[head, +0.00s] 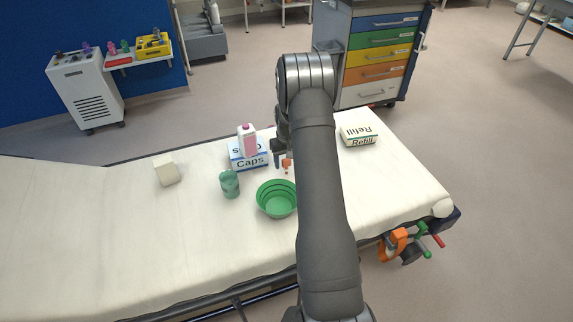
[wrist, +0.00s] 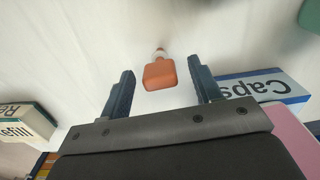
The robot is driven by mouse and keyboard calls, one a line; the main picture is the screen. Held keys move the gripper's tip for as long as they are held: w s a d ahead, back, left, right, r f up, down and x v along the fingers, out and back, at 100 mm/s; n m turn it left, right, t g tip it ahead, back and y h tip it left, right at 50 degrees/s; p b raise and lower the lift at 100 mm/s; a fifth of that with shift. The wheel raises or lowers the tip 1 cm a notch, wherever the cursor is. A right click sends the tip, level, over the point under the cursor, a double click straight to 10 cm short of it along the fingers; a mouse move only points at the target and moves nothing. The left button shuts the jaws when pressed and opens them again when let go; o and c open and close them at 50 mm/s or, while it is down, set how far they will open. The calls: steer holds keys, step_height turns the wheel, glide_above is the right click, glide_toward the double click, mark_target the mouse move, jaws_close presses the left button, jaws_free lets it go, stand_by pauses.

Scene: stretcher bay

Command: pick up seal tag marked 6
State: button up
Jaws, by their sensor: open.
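A small orange tag (wrist: 160,75) with a narrow, paler neck lies on the cream stretcher top (head: 110,240). No number can be read on it. In the wrist view it shows between the two fingers of my gripper (wrist: 161,68), with a gap on each side. The fingers are apart and hold nothing. In the head view the orange tag (head: 287,165) is small, just beside my gripper (head: 282,158), and my arm covers the area to its right.
A Caps box (head: 248,160) with a pink-and-white bottle (head: 247,140) is left of my gripper. A green bowl (head: 277,199) and green cup (head: 229,184) stand in front. A Refill box (head: 358,136) is right; a pale block (head: 166,171) is far left.

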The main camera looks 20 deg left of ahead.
steer(key=shift+c, duration=0.5)
steer(key=c, duration=0.9)
steer(key=shift+c, duration=0.2)
